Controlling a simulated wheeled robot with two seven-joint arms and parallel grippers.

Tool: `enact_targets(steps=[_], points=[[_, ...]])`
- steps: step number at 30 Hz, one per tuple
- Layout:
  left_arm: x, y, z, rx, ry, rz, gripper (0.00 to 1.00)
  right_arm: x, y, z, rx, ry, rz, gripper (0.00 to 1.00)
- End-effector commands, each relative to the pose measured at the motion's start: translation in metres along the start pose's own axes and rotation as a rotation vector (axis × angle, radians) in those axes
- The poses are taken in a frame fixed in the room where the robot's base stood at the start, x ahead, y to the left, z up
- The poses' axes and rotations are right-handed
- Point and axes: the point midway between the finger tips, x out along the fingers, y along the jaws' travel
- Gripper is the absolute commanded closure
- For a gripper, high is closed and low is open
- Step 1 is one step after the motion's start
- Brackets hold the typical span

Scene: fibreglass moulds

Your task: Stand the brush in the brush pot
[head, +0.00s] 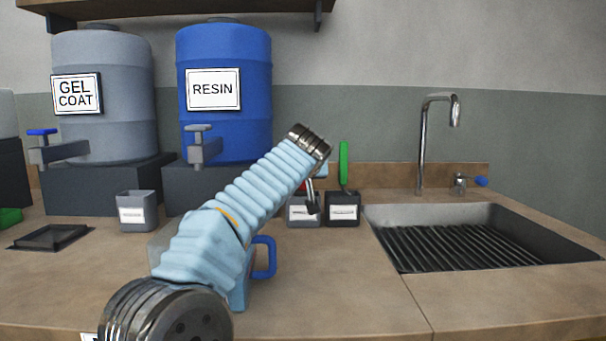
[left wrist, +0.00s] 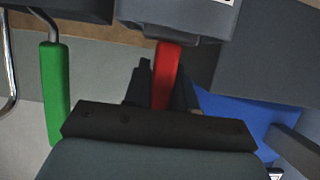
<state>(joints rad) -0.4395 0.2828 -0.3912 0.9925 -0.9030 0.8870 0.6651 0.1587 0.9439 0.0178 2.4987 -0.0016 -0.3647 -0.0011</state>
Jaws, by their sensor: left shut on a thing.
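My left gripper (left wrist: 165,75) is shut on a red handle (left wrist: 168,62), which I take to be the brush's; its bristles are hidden. In the left wrist view the handle meets a grey pot (left wrist: 175,22); how deep it sits is unclear. An empty-looking grey pot (head: 137,213) stands further left. The labels are unreadable.
A gel coat drum (head: 105,130) and a blue resin drum (head: 225,130) stand behind with taps. A sink (head: 470,240) with a faucet (head: 424,140) is at right. A blue-handled jug (head: 265,257) is partly behind my arm. A dark tray (head: 50,237) lies left.

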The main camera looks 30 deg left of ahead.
Motion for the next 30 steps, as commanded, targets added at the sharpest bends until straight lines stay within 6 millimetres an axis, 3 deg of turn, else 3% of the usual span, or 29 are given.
enact_targets(steps=[9, 10, 16, 25, 30], points=[[0.000, 0.000, 0.001, 0.000, 0.000, 0.000, 1.00, 0.001, 0.001, -0.001, 0.001, 0.001, 0.001, 0.57], [0.000, 0.000, 0.001, 0.000, 0.000, 0.000, 0.73, 0.001, 0.001, -0.001, 0.001, 0.001, 0.001, 0.57], [0.000, 0.000, 0.001, 0.000, 0.000, 0.000, 0.45, 0.001, 0.001, -0.001, 0.000, 0.001, 0.000, 0.57], [-0.002, 0.000, 0.001, 0.000, 0.000, 0.001, 0.45, 0.002, 0.001, -0.001, 0.000, 0.002, 0.001, 0.57], [-0.024, 0.001, 0.003, -0.001, 0.003, 0.005, 0.45, 0.009, 0.006, -0.002, 0.003, 0.005, 0.003, 0.57]])
